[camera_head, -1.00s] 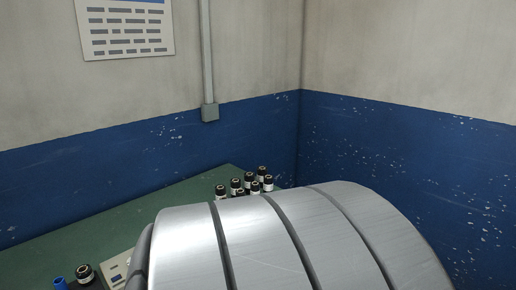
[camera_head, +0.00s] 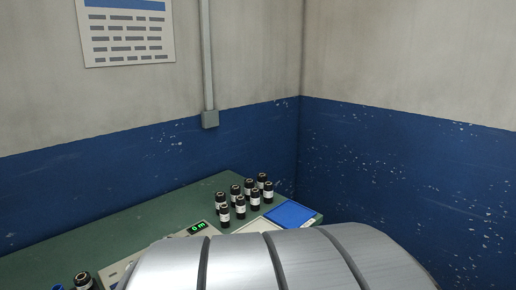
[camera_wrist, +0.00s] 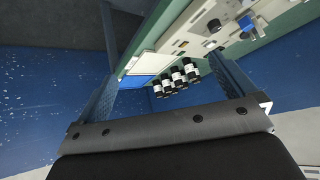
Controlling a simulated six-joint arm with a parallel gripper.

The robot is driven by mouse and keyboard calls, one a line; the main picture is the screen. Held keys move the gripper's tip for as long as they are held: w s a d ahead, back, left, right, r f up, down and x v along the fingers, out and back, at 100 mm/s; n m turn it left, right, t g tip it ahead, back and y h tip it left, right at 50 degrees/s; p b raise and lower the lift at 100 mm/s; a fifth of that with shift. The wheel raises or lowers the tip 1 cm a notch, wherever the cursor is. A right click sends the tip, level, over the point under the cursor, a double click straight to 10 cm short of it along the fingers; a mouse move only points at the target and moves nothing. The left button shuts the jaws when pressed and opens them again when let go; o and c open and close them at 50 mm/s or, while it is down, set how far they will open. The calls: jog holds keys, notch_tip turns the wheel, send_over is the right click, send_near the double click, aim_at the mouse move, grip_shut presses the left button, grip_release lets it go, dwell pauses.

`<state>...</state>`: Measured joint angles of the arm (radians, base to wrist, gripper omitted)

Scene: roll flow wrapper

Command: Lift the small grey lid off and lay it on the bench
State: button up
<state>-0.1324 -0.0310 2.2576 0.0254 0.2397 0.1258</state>
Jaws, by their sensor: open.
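I cannot pick out the small grey lid for certain in either view. The green bench (camera_head: 85,238) runs along the blue wall, and part of it also shows in the wrist view. My gripper (camera_wrist: 165,55) is open in the wrist view, with its two dark fingers spread apart and nothing held between them. The bench items seen between the fingers lie beyond them. In the head view my large silver arm covers the lower middle and hides part of the bench, and my gripper does not show there.
Several black bottles (camera_head: 240,197) stand near the back corner. A blue panel (camera_head: 290,213) lies beside a white one. A pale box with a green display (camera_head: 197,227) is left of them. Open bench lies along the wall.

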jog(key=shift+c, duration=0.2)
jog(key=c, duration=1)
jog(key=shift+c, duration=0.2)
